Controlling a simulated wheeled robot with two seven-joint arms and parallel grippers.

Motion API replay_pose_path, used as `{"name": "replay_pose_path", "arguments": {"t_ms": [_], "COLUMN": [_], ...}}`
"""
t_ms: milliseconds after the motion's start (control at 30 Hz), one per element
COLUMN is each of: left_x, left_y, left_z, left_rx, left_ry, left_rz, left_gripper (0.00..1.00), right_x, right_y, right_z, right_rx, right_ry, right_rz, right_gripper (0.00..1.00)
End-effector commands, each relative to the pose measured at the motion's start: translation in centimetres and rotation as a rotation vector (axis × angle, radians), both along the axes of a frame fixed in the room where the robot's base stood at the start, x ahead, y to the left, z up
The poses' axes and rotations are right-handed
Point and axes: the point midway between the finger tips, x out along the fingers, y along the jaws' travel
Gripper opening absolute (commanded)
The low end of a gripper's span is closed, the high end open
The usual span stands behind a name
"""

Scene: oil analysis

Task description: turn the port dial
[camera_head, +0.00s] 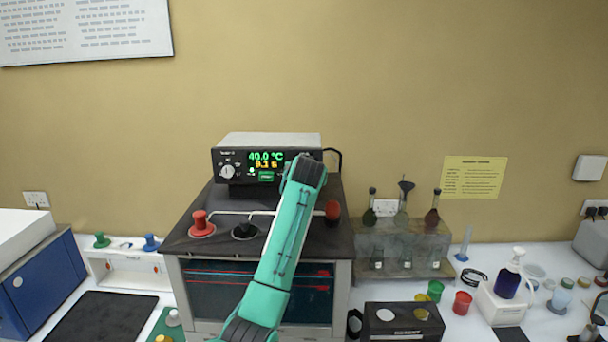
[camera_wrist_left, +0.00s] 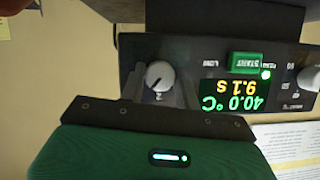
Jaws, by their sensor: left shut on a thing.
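The black control unit (camera_head: 218,160) has a lit display reading 40.0 °C and 9.1 s. In the left wrist view its panel (camera_wrist_left: 215,50) appears upside down. The port dial (camera_wrist_left: 160,75) is a pale round knob with a dark pointer line, at the panel end beyond the green START button (camera_wrist_left: 246,59). My left gripper (camera_wrist_left: 159,90) is shut on this dial, one grey finger on each side. In the head view my left gripper (camera_head: 306,165) covers the panel's right end and hides the dial. My right gripper is not in view.
A second white dial (camera_head: 228,171) sits at the panel's left end. Red caps (camera_head: 202,225) stand on the dark bath top below. A flask rack (camera_head: 400,245) is close on the right. A blue-sided box (camera_head: 40,280) stands at the left.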

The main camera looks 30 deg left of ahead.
Motion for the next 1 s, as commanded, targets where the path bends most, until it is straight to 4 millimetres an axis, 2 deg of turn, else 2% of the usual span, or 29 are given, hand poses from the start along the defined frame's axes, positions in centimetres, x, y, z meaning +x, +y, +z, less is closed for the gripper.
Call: {"name": "replay_pose_path", "arguments": {"t_ms": [200,500,1000], "left_x": [0.08,0.1,0.13], "left_y": [-0.13,-0.16,-0.24], "left_z": [-0.28,-0.3,-0.36], "left_rx": [0.148,0.283,0.334], "left_ry": [0.096,0.18,0.211], "left_rz": [0.0,0.0,-0.001], "left_gripper": [0.09,0.09,0.09], "right_x": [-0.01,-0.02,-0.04], "right_y": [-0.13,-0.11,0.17], "right_z": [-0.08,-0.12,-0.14], "right_rx": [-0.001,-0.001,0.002], "right_ry": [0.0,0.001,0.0], "right_rz": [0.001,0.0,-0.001], "right_gripper": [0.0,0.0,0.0]}}
